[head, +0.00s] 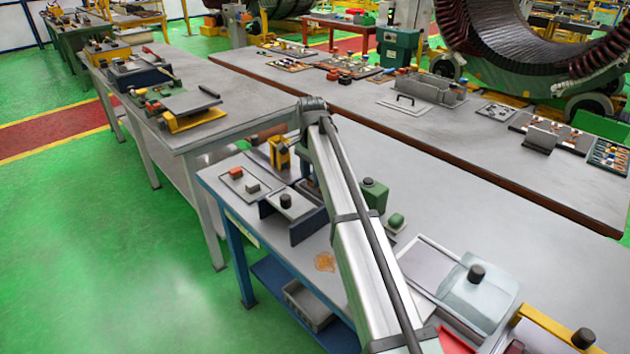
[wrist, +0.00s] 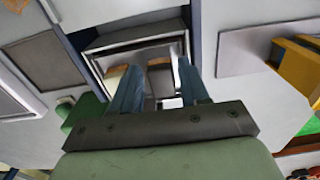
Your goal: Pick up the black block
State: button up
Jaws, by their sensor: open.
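A small dark grey to black block (head: 252,187) lies on a light tray (head: 238,180) beside a red block (head: 236,172), on the near workbench in the head view. In the wrist view my gripper (wrist: 158,66) is open, its two blue-grey fingers apart. Between and beyond the fingers is a pale, dark-edged recess with a dark piece (wrist: 160,80) and a brownish piece (wrist: 114,78) in it. I cannot tell whether either is the black block. No contact with the fingers is clear. In the head view my arm hides most of the gripper.
Left of my arm stands a dark blue fixture (head: 293,225) with a black knob, with a yellow tool (head: 279,152) behind. Green parts (head: 375,193) stand right of the arm. A pale box with a black knob (head: 478,295) is at front right. The far bench has clear room.

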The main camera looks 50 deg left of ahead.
jog(key=c, duration=0.8)
grip_shut()
